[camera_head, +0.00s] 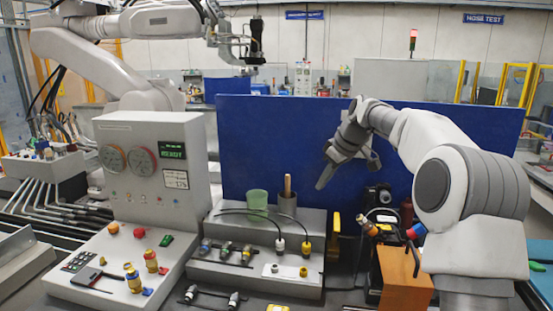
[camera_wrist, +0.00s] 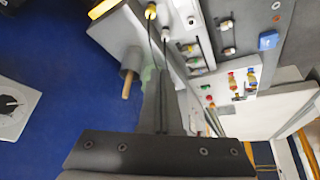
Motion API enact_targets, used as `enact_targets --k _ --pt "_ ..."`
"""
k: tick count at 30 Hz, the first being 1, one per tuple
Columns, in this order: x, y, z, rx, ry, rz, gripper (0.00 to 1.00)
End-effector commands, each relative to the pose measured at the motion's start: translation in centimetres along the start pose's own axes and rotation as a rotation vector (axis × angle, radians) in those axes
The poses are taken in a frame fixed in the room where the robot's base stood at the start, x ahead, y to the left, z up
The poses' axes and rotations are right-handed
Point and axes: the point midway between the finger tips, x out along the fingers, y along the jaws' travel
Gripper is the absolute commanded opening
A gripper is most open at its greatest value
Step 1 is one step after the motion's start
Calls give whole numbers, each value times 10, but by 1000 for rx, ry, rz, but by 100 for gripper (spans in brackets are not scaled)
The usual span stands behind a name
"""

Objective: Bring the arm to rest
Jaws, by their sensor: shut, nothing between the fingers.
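My gripper (camera_head: 324,180) is shut and empty. In the head view it hangs in the air in front of the blue panel (camera_head: 262,140), pointing down and to the left, above and to the right of the cup with the wooden stick. My arm (camera_head: 420,135) reaches in from the right, bent. In the wrist view the closed fingers (camera_wrist: 163,105) show as one dark bar, apart from the things below. The grey cup (camera_wrist: 131,65) with the stick is just left of the fingers in that view.
A control console (camera_head: 155,180) with gauges stands at left. A stepped bench (camera_head: 260,272) holds a green cup (camera_head: 257,199), a grey cup (camera_head: 287,204), cables and connectors. An orange box (camera_head: 404,275) and a black device (camera_head: 378,197) stand right. Another robot arm (camera_head: 90,65) stands at back left.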

Motion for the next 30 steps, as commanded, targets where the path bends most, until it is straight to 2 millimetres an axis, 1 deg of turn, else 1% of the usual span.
enact_targets --k 1,8,14,18,23,30 --pt "-11 -12 1 8 -15 16 0" --pt "-48 -60 16 79 -68 81 0" --pt "-77 -100 40 154 -98 143 0" --pt "-96 -126 62 215 -108 186 0" --pt "-114 -156 93 288 -110 232 0" --pt "-132 -198 145 409 -95 288 0"
